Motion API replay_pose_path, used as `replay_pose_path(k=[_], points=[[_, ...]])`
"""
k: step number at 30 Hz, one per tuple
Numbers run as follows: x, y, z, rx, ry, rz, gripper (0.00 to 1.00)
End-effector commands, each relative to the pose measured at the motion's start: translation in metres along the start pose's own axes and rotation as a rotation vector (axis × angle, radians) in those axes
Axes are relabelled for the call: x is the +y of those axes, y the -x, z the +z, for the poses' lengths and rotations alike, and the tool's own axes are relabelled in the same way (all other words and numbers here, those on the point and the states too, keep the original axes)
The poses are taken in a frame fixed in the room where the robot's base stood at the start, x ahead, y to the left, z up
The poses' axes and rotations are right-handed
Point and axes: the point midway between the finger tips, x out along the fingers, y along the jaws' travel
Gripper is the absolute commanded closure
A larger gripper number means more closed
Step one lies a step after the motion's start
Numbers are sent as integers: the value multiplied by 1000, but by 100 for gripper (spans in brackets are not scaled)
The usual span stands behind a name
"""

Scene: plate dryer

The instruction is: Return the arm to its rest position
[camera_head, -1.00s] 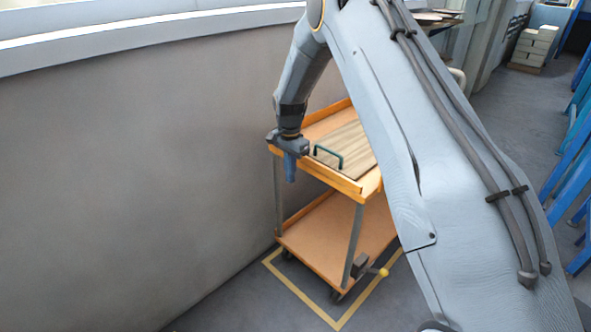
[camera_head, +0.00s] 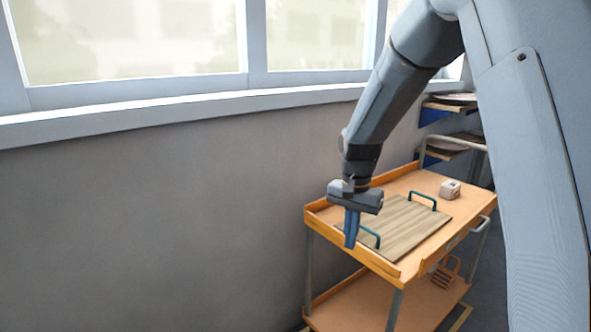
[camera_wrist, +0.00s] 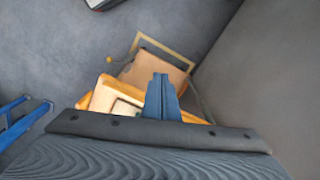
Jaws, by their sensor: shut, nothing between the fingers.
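A wooden board (camera_head: 400,228) with two green handles lies on the cart's top shelf. The fingers overlap the cart's rim in the picture; I cannot tell whether they touch it.
A small pale box (camera_head: 450,189) sits at the far end of the cart top. A small wooden rack (camera_head: 445,272) is on the lower shelf. A grey wall (camera_head: 150,240) with windows runs along the left. Shelves with trays (camera_head: 450,103) stand behind the cart.

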Motion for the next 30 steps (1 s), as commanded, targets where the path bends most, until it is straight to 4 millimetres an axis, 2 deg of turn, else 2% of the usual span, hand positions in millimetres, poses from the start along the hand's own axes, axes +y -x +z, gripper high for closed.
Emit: replay_pose_path(k=[1,3,9,12,15,20,30], points=[[20,8,19,0,53,-1,100],[47,12,46,1,140,-1,100],[118,15,124,1,377,-2,100],[143,12,154,1,466,-3,100],[160,9,176,0,527,-2,100],[170,7,188,-1,565,-2,100],[170,6,188,-2,566,-2,100]])
